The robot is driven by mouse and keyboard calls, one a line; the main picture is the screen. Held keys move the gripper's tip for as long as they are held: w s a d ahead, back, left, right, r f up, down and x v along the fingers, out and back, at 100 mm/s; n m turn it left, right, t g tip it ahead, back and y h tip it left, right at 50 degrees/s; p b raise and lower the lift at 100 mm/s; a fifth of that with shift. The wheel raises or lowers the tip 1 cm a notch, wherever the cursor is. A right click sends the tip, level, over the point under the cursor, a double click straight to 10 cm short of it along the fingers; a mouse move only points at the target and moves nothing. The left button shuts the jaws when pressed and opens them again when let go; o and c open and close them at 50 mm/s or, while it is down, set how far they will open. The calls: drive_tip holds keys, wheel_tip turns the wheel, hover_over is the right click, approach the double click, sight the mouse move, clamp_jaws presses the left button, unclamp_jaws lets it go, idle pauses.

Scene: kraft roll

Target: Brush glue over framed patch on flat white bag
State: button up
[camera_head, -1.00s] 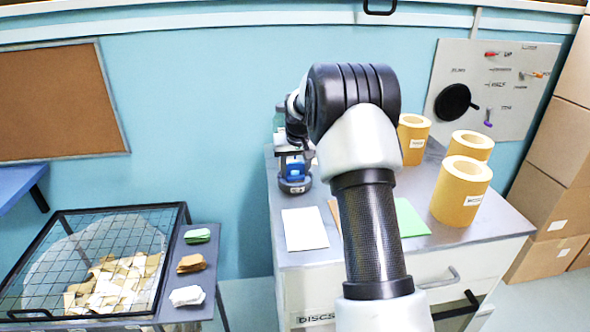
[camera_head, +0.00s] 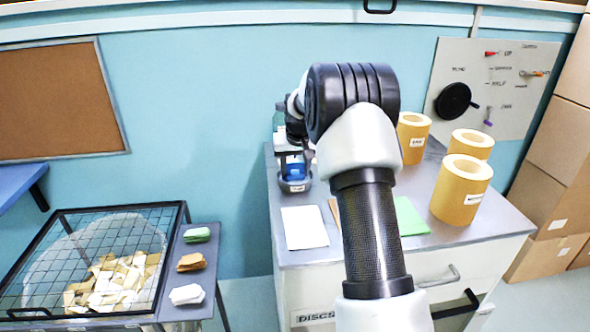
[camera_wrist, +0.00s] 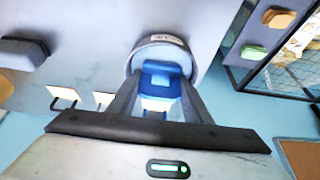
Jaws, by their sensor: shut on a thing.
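A flat white bag (camera_head: 304,228) lies on the grey bench top at its left front. No framed patch can be made out on it. A dark glue pot (camera_head: 295,186) with a pale label stands behind the bag; its rim shows in the wrist view (camera_wrist: 152,46). My gripper (camera_head: 293,160) is at the pot, partly hidden by my arm. In the wrist view its fingers (camera_wrist: 160,92) are shut on a blue-handled brush (camera_wrist: 161,74). The brush is over or in the pot; its bristles are hidden, so I cannot tell how deep it sits.
A green sheet (camera_head: 410,218) and a partly hidden brown one lie right of the bag. Several kraft rolls (camera_head: 461,190) stand at the bench's right. A side table (camera_head: 190,318) with small stacks and a mesh-covered bin (camera_head: 100,270) stands left, across a gap.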

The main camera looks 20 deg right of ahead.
sight(295, 164)
idle(0.3)
drive_tip(key=shift+r+p, duration=2.3)
drive_tip(key=shift+r, duration=1.2)
